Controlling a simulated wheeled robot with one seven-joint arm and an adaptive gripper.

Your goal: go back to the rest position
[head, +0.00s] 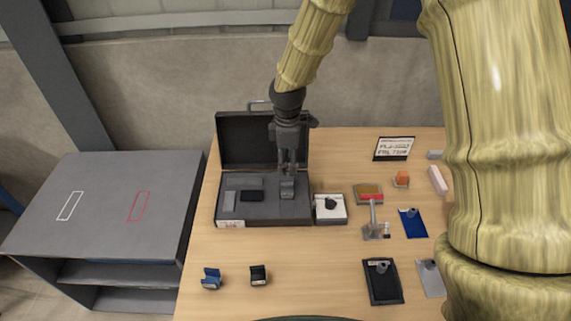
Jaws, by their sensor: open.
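My gripper (288,165) hangs pointing down over the right part of an open dark case (265,219) on the wooden table. It is open. Its fingertips are just above or around a small grey block (287,189) in the case; I cannot tell whether they touch it. The case lid stands upright behind, and my gripper covers part of it. Other dark and grey pieces (251,196) lie in the case to the left of my gripper. My arm comes down from the top of the picture.
Right of the case are a white box with a black knob (330,215), a small stand (374,231), a blue plate (413,225), a black plate (383,290) and a sign (394,149). Blue (211,279) and black (258,275) holders stand in front. A grey side table (105,205) is at left.

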